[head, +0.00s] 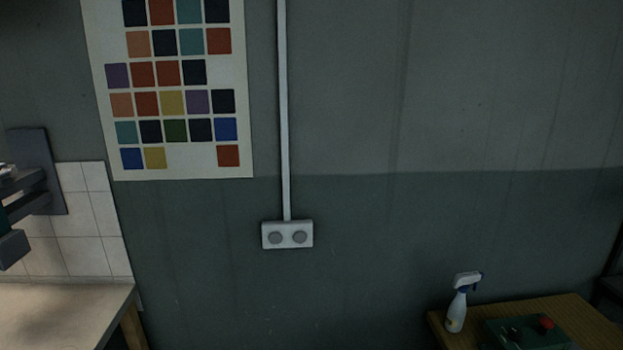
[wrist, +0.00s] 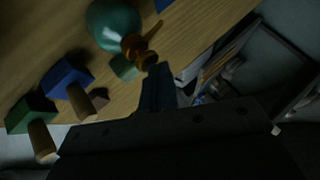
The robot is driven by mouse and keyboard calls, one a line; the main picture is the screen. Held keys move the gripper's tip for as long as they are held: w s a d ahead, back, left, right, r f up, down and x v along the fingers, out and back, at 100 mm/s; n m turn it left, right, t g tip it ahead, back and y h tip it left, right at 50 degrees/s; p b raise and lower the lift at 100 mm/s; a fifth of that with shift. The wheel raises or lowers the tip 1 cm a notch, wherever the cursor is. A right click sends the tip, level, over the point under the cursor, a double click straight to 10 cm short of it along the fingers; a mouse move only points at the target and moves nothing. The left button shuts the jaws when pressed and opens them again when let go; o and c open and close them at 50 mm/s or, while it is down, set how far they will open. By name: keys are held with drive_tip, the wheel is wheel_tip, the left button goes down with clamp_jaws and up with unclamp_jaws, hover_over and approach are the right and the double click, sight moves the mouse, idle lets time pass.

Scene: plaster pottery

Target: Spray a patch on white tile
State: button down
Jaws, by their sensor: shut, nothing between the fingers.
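White tiles (head: 82,215) cover the lower wall at the left of the head view, with grey grout lines. In the wrist view, my gripper (wrist: 158,72) is shut and empty. Just beyond its tips is an orange nozzle-like part (wrist: 139,48) beside a rounded teal body (wrist: 113,22). This may be another sprayer; I cannot tell whether the fingertips touch it.
A blue block (wrist: 66,78) and a green block (wrist: 30,112), both with wooden handles, lie on the wooden tabletop (wrist: 190,22). A dark-edged frame (wrist: 285,75) is at right. In the head view, a green box (head: 525,333) with a red knob sits near the white bottle.

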drive_tip(key=shift+f, duration=0.2)
drive_tip(key=shift+r, duration=0.7)
drive_tip(key=shift+r, duration=3)
